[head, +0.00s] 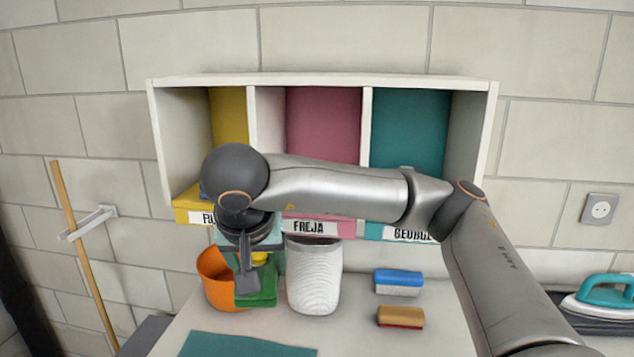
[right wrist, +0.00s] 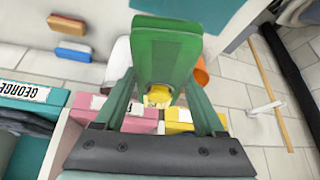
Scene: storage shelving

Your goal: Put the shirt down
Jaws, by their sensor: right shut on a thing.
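My right gripper (head: 254,268) is in front of the shelf's left part, above the table's back left area. It is shut on a green thing (head: 262,292), which also fills the middle of the right wrist view (right wrist: 166,55). The green thing has a smooth flat face and a small yellow part (right wrist: 158,95) at its base. I cannot tell that it is a shirt. A dark cloth (right wrist: 22,124) shows by the teal compartment at the left of the right wrist view. My left gripper is not in view.
A white shelf (head: 320,80) has yellow, pink and teal compartments with name labels. An orange pot (head: 212,282) and a white bin (head: 314,280) stand below it. A blue sponge (head: 398,279), a brown brush (head: 400,317) and a teal mat (head: 245,346) lie on the table. An iron (head: 605,293) stands right.

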